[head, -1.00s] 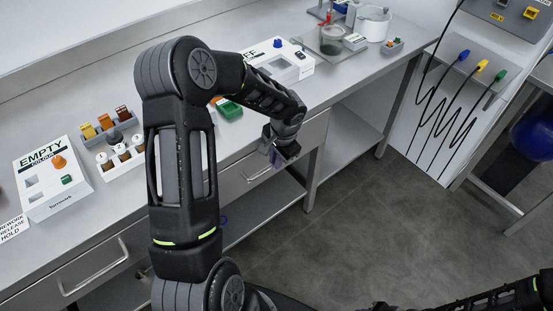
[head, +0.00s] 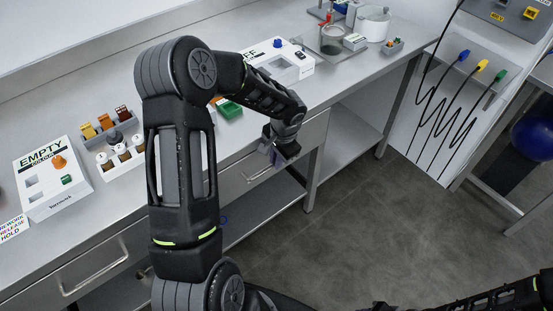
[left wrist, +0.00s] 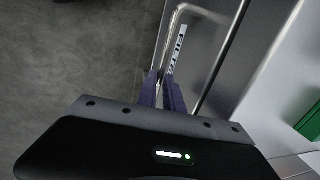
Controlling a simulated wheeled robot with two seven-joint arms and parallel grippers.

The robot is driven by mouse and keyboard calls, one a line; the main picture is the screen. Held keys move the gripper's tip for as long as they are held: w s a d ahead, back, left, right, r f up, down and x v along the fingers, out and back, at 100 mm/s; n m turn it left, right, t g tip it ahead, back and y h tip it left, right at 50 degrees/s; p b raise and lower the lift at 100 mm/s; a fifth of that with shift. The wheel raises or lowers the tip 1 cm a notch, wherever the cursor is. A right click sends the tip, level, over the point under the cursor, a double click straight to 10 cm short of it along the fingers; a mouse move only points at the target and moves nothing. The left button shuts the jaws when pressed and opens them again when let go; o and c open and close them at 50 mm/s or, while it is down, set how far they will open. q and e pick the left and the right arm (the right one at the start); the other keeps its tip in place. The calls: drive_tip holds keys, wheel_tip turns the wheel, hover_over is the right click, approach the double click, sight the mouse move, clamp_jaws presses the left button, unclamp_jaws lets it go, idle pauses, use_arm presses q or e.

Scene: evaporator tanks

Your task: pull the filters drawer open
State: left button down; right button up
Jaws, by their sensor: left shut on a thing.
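The filters drawer (head: 236,181) is a grey metal front under the bench, with a bar handle (head: 254,177). In the left wrist view the drawer front (left wrist: 209,40) carries a white label (left wrist: 178,45) that reads "FILTE", the rest hidden by the fingers. My left gripper (head: 269,150) is at the right part of this handle. In the left wrist view its purple fingers (left wrist: 163,88) are shut on the handle bar (left wrist: 167,30). I cannot tell whether the drawer stands out from the bench. My right gripper is out of view.
Another drawer handle (head: 95,268) is at the lower left. The bench top (head: 105,210) holds a white "EMPTY" box (head: 50,181), a vial rack (head: 121,159) and a second white box (head: 290,66). The grey floor (head: 330,235) in front of the drawer is clear.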

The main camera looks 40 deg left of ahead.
use_arm(q)
drive_tip(key=s+d+b, duration=0.3)
drive_tip(key=d+b, duration=0.2)
drive_tip(key=d, duration=0.6)
drive_tip(key=s+d+b, duration=0.4)
drive_tip(key=d+b, duration=0.1)
drive_tip(key=d, duration=0.7)
drive_tip(key=c, duration=1.5)
unclamp_jaws()
